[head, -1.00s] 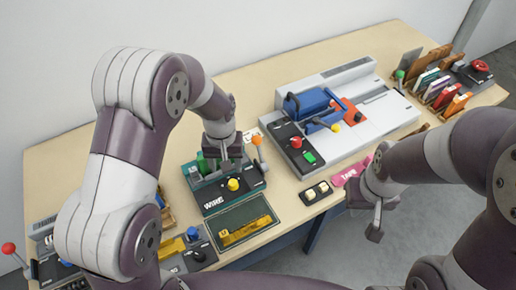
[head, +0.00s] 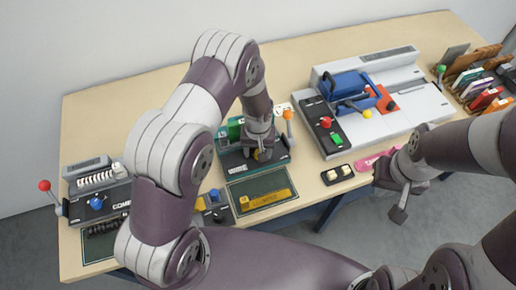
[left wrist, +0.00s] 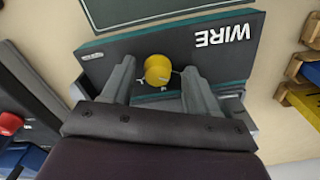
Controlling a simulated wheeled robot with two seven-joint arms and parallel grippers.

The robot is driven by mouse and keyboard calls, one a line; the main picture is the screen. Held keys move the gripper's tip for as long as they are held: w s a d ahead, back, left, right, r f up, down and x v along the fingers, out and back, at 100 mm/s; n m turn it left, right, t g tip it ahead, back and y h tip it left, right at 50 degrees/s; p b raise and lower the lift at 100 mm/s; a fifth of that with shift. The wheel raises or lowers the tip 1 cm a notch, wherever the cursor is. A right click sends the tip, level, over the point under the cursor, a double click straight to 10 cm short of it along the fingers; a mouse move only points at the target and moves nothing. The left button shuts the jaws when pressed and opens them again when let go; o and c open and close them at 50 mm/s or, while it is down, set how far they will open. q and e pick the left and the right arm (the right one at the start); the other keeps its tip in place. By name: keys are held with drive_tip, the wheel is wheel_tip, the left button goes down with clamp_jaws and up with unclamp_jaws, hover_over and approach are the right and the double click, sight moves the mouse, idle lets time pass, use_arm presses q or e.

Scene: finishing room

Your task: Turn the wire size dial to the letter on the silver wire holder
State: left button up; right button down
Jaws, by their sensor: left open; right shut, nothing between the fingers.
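The wire machine (head: 236,160) is a dark teal unit with green parts and an orange-tipped lever, at the middle of the table. Its yellow dial (left wrist: 157,70) is on the front panel beside the WIRE lettering. My left gripper (left wrist: 158,82) is open, with one finger on each side of the dial; I cannot tell whether they touch it. Small marks show by the dial, too small to read. A gold lettered strip (head: 265,201) lies on the dark mat in front; I cannot pick out a silver holder. My right gripper (head: 399,196) is shut and empty, off the front edge.
A comb machine (head: 110,203) with a red-knobbed lever stands at the left. A large grey-white machine (head: 400,110) with blue and orange parts stands right of the wire machine. A small black box (head: 338,174) and pink tape (head: 376,160) lie near the front edge.

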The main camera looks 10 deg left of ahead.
use_arm(q)
drive_tip(key=shift+w+d, duration=0.1)
drive_tip(key=shift+w, duration=0.1)
drive_tip(key=shift+f, duration=0.1)
drive_tip(key=c, duration=1)
